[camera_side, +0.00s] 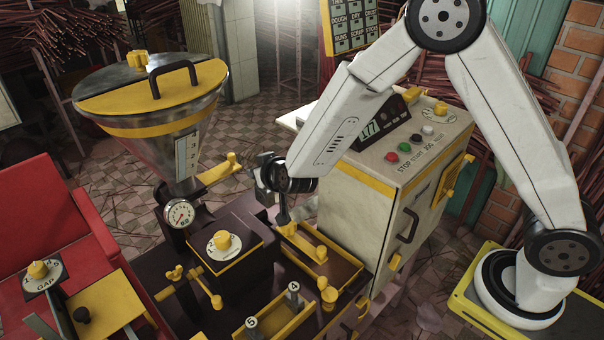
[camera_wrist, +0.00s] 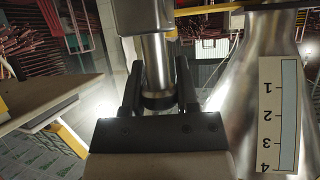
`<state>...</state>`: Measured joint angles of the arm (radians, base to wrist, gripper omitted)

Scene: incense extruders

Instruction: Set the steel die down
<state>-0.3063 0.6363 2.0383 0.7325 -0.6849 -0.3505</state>
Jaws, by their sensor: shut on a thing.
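My gripper (camera_side: 268,182) is beside the hopper, above the dark machine top. In the wrist view, my gripper (camera_wrist: 158,92) is shut on the steel die (camera_wrist: 157,62), a shiny cylinder with a dark ring at its near end. The die is between the two black fingers. Its far end meets or passes behind a grey block at the top of that view; I cannot tell whether they touch. In the side view the die is small and partly hidden by my gripper. A yellow-rimmed tray (camera_side: 342,268) lies just below and right of my gripper.
The steel hopper (camera_side: 165,150) with its yellow lid stands close left, also in the wrist view (camera_wrist: 250,90). A yellow handle (camera_side: 219,170) juts toward my gripper. A front tray (camera_side: 268,328) holds steel pieces marked 4 and 5. A control cabinet (camera_side: 345,215) stands to the right.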

